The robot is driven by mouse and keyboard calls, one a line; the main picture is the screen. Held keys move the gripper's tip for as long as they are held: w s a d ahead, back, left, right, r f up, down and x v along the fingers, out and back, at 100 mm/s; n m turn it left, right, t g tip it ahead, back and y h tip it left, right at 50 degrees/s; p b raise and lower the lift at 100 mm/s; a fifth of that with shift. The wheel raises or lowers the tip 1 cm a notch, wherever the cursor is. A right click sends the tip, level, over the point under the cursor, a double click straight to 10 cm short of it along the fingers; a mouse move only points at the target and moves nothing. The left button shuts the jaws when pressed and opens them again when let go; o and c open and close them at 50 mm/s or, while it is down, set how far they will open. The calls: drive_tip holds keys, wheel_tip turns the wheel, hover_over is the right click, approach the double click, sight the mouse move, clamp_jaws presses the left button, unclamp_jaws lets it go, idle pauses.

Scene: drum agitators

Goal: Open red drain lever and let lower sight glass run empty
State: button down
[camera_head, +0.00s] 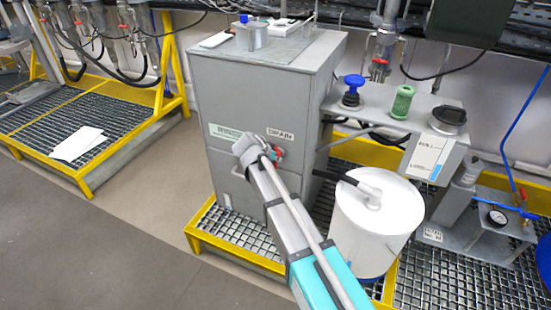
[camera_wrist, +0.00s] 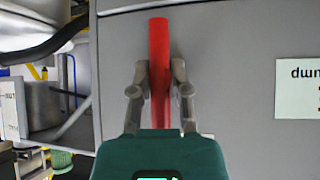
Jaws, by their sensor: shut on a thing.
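The red drain lever (camera_wrist: 159,45) stands upright in the wrist view, against the grey cabinet front. My gripper (camera_wrist: 160,82) has one finger on each side of the lever and is shut on it. In the head view my gripper (camera_head: 262,150) is at the cabinet front just below the DRAIN label (camera_head: 280,134). Only a bit of the red lever (camera_head: 278,153) shows there, beside my gripper. The lever's lower part is hidden behind my gripper in the wrist view. I cannot make out the lower sight glass in either view.
The grey cabinet (camera_head: 235,100) stands on a yellow-edged grating (camera_head: 240,250). A white drum (camera_head: 365,225) stands right of my arm. A shelf with a blue knob (camera_head: 352,84) and a green cylinder (camera_head: 402,101) is at right.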

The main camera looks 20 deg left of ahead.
drive_tip(key=shift+s, duration=0.15)
drive_tip(key=c, duration=0.6)
unclamp_jaws()
drive_tip(key=shift+d+y, duration=0.1)
drive_tip(key=shift+y, duration=0.2)
